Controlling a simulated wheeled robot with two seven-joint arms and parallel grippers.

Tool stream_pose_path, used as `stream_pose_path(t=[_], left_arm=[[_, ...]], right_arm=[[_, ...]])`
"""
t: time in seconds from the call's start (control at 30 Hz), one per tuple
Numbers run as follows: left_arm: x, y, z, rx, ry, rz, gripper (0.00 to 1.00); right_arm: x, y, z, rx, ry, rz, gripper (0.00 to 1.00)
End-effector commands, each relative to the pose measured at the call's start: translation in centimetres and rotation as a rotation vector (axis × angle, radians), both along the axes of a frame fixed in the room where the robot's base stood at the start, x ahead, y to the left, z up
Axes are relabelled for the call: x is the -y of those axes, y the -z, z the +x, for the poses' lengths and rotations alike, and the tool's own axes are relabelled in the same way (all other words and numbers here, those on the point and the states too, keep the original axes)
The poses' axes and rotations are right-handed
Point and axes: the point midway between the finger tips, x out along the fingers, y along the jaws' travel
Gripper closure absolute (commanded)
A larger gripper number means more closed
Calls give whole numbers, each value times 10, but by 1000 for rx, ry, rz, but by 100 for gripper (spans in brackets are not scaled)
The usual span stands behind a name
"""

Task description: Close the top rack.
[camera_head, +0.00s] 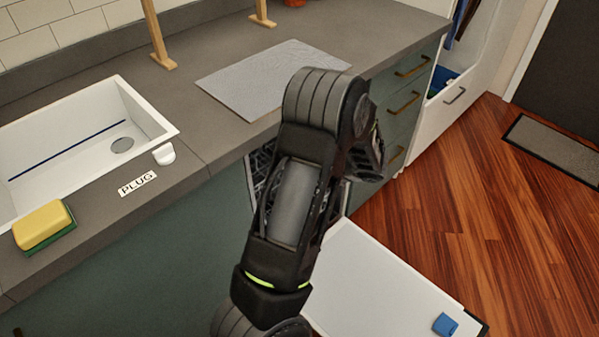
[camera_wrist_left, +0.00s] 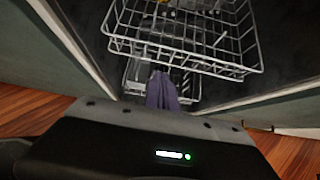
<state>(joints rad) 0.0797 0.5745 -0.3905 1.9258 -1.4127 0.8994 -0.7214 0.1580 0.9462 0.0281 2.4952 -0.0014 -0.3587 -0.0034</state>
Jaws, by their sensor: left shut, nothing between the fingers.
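The top rack (camera_wrist_left: 185,35) is a pale wire basket, pulled out of the open dishwasher, in the upper middle of the left wrist view. Some yellow and light items show dimly in it. A lower rack (camera_wrist_left: 135,80) shows beneath it. My left gripper (camera_wrist_left: 160,72) reaches up from the bottom of that view, its fingers together and empty, just short of the top rack's front edge in the picture; contact cannot be told. In the head view, my arm covers most of the rack area, and only a bit of dark wire (camera_head: 262,172) shows. My right gripper is not visible.
The lowered white dishwasher door (camera_head: 375,280) has a blue piece (camera_head: 445,325) on it. Above are the grey counter (camera_head: 215,140), a grey mat (camera_head: 270,80), the white sink (camera_head: 60,130) and a yellow sponge (camera_head: 42,225). Drawers (camera_head: 405,100) stand right.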

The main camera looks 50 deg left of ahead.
Motion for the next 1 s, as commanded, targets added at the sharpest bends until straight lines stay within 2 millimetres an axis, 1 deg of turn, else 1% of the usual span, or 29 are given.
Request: stream_pose_path(t=[0.03,0.1,0.27,0.9,1.0], left_arm=[[8,-8,2,3,4,-2,100],[17,-15,3,2,4,-2,100],[27,-25,4,2,1,-2,100],[29,-26,4,1,1,-2,100],[30,-24,6,25,-11,-8,100]], right_arm=[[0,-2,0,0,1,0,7],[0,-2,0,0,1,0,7],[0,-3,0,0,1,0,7],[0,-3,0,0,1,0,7],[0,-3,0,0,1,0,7]])
